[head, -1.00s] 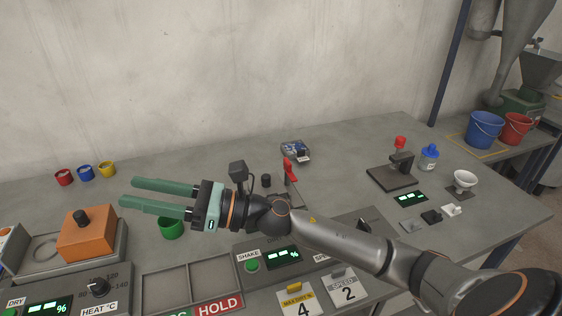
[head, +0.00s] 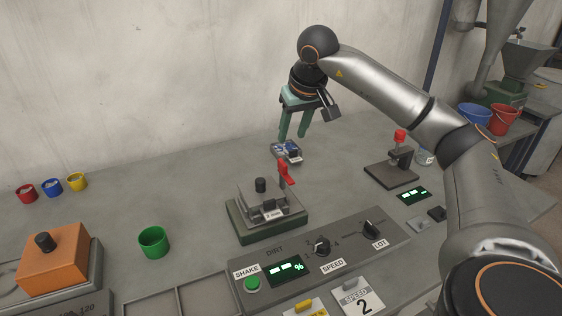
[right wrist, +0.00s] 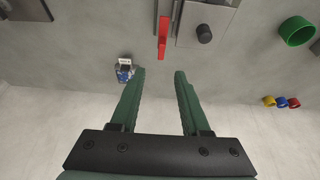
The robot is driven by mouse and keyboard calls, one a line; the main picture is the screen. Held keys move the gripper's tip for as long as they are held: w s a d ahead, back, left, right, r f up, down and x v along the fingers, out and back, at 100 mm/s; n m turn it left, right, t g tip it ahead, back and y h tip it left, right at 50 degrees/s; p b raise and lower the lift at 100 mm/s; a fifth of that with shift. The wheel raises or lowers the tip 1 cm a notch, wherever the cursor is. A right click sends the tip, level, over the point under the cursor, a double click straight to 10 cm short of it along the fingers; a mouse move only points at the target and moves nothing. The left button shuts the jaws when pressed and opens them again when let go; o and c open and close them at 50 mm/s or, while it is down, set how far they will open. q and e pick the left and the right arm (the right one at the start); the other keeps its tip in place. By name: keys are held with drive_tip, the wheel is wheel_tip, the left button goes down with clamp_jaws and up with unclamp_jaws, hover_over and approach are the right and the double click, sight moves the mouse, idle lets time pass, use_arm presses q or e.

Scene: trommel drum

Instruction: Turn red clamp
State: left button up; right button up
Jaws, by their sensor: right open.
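The red clamp (head: 285,172) stands upright at the back right of a small grey device with a black knob, on a dark green base (head: 268,226). In the right wrist view the red clamp (right wrist: 162,38) lies ahead of the fingers, slightly left of the middle of the gap. My right gripper (head: 293,138) is open and empty, pointing down above the table behind the clamp. Its two green fingers (right wrist: 160,73) show apart in the right wrist view, touching nothing. My left gripper is not in view.
A small tray of blue parts (head: 286,151) lies close by the right fingers. A dark stand with a red knob (head: 400,136) is to the right. A control panel (head: 300,258) lies in front, and a green cup (head: 153,242) to the left.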

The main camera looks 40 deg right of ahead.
sight(283, 163)
drive_tip(key=b+x, duration=0.1)
drive_tip(key=x, duration=1.1)
drive_tip(key=shift+s+a, duration=0.1)
drive_tip(key=shift+a, duration=0.05)
clamp_jaws()
